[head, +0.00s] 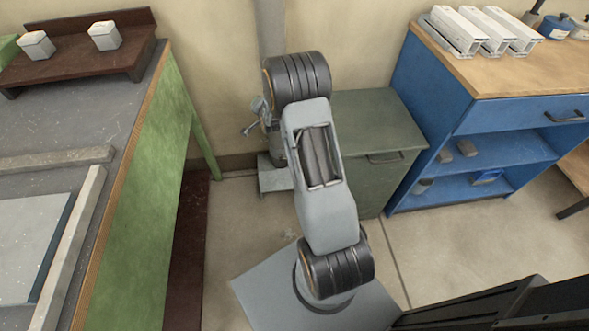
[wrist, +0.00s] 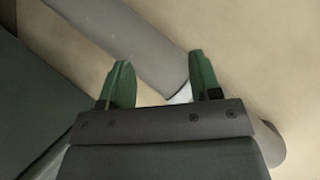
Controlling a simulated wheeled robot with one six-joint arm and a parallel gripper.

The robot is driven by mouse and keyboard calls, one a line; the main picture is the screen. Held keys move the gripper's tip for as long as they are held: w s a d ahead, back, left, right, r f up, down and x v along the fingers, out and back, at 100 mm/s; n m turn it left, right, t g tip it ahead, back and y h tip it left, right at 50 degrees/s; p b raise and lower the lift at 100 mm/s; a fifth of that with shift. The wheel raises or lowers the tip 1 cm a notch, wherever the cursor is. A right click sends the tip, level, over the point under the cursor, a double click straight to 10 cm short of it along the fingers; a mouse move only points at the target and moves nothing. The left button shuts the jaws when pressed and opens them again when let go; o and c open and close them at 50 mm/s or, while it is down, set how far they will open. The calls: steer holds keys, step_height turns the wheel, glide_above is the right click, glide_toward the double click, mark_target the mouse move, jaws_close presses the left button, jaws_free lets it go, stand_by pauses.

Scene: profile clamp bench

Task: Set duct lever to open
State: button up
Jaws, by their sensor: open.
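A grey vertical duct (head: 271,30) runs down the wall behind my arm in the head view. Its lower part is hidden by my arm. A small grey metal fitting with a thin handle (head: 252,129) shows just left of my arm; I cannot tell whether this is the duct lever or how it is set. In the wrist view my gripper (wrist: 162,70) is open, with two green fingers apart and nothing held. A grey pipe (wrist: 135,45) passes diagonally beyond the fingers. A small pale patch shows between them, too little to identify. My gripper is hidden in the head view.
A green-sided bench (head: 135,190) stands at left. A dark green cabinet (head: 375,120) stands behind my arm, and a blue workbench (head: 415,95) with white profiles (head: 490,30) is at right. Floor (head: 460,235) is clear in front of the blue bench.

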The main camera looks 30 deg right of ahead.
steer(key=s+d+f+m+t+h+b, duration=0.1)
steer(key=d+f+m+b, duration=0.25)
steer(key=f, duration=0.85)
steer(key=d+f+m+t+h+b, duration=0.1)
steer(key=d+f+m+t+b, duration=0.2)
steer(key=f, duration=0.9)
steer(key=s+d+f+m+t+h+b, duration=0.15)
steer(key=s+f+b, duration=0.3)
steer(key=f, duration=0.55)
steer(key=s+d+f+m+h+b, duration=0.1)
steer(key=s+f+m+h+b, duration=0.1)
steer(key=s+f+b, duration=0.5)
steer(key=shift+w+a+f+b+x, duration=0.15)
steer(key=shift+f+b+x, duration=0.2)
steer(key=shift+x, duration=1.95)
steer(key=shift+w+a+f+b+x, duration=0.15)
steer(key=shift+f+b+x, duration=0.2)
steer(key=shift+x, duration=1.95)
steer(key=shift+w+a+f+b+x, duration=0.15)
steer(key=shift+f+b+x, duration=0.2)
steer(key=shift+x, duration=2)
steer(key=shift+c, duration=0.3)
steer(key=shift+s, duration=0.1)
jaws_close()
